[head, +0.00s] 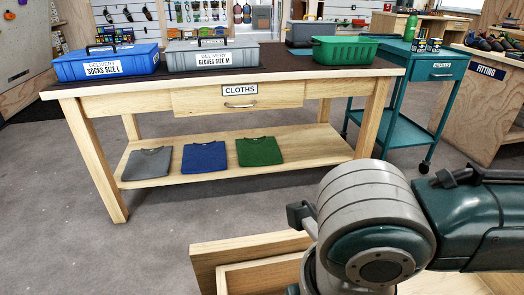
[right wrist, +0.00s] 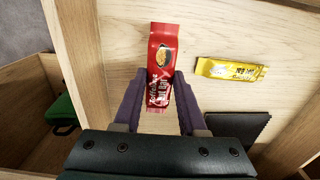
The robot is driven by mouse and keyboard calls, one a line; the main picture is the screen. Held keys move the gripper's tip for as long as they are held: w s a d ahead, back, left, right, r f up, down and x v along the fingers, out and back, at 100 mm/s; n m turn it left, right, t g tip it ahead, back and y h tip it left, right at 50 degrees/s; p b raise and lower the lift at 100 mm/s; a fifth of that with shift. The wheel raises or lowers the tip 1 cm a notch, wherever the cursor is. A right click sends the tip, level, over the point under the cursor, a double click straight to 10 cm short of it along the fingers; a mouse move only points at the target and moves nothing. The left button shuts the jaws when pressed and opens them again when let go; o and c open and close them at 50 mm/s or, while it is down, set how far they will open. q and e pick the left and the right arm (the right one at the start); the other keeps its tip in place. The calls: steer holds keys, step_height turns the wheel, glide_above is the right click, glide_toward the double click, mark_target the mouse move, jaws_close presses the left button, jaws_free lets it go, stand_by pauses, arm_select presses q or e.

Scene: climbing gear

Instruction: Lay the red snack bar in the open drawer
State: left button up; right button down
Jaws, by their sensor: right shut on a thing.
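The red snack bar (right wrist: 163,50) is between the purple fingers of my right gripper (right wrist: 159,76) in the right wrist view. The gripper is shut on it, and the bar's far end sticks out past the fingertips. Below it is a pale wooden floor (right wrist: 225,35) with wooden walls, apparently the inside of the open drawer. I cannot tell the bar's height above it. In the head view, part of an open wooden drawer (head: 235,253) shows at the bottom, partly covered by my right arm. The right gripper and bar are hidden there. My left gripper is not in view.
A yellow packet (right wrist: 230,69) lies right of the red bar, with a dark cloth-like item (right wrist: 238,126) nearer. Left of a wooden wall (right wrist: 75,60) is another compartment with a green item (right wrist: 62,108). A wooden table (head: 290,92) stands beyond the drawer.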

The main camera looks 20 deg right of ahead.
step_height(320, 180, down, 4)
steer(key=shift+f+b, duration=0.1)
steer(key=shift+b, duration=0.6)
steer(key=shift+f, duration=0.15)
steer(key=shift+c, duration=2.3)
jaws_free()
